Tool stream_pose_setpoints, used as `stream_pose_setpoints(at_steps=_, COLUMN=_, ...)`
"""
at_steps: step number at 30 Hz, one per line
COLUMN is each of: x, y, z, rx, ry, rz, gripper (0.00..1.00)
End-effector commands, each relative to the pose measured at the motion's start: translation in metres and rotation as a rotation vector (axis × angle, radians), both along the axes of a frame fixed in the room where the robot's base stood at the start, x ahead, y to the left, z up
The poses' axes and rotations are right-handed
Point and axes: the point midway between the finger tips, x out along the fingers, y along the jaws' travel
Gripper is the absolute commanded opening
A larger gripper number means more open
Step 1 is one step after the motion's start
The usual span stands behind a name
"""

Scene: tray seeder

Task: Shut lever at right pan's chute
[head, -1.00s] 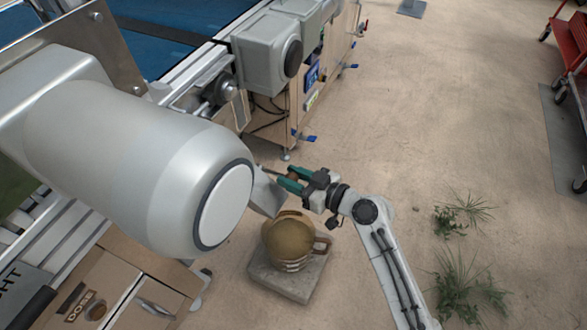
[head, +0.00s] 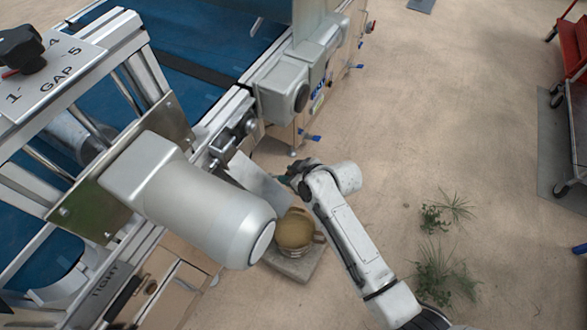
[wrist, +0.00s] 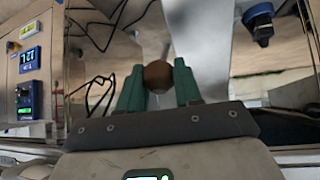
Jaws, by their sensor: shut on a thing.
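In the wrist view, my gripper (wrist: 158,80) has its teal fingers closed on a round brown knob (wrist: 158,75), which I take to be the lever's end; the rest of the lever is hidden. A grey metal sheet, seemingly the chute (wrist: 198,45), rises just behind the knob. In the head view the chute (head: 258,181) slopes down from the machine's side. My gripper (head: 289,180) is at its lower right, mostly covered by my arm, and the knob cannot be made out there.
Below the chute, a tan-filled bucket (head: 295,229) stands on a grey slab (head: 297,265). A big grey motor housing (head: 205,205) juts out at left. Blue displays (wrist: 29,60) are on the machine's side panel. Open floor lies right, with weeds (head: 437,270) and a red cart (head: 575,45).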

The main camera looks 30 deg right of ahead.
Motion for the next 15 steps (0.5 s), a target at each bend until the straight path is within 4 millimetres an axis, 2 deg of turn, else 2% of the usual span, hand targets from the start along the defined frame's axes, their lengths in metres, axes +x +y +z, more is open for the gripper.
stream_pose_setpoints(at_steps=1, x=0.004, y=0.003, z=0.011, rx=-0.019, ry=0.022, rz=0.003, gripper=0.00)
stream_pose_setpoints(at_steps=9, x=0.013, y=0.009, z=0.016, rx=-0.105, ry=0.142, rz=0.001, gripper=0.00)
stream_pose_setpoints(at_steps=15, x=0.020, y=0.014, z=0.019, rx=-0.100, ry=0.134, rz=0.000, gripper=0.00)
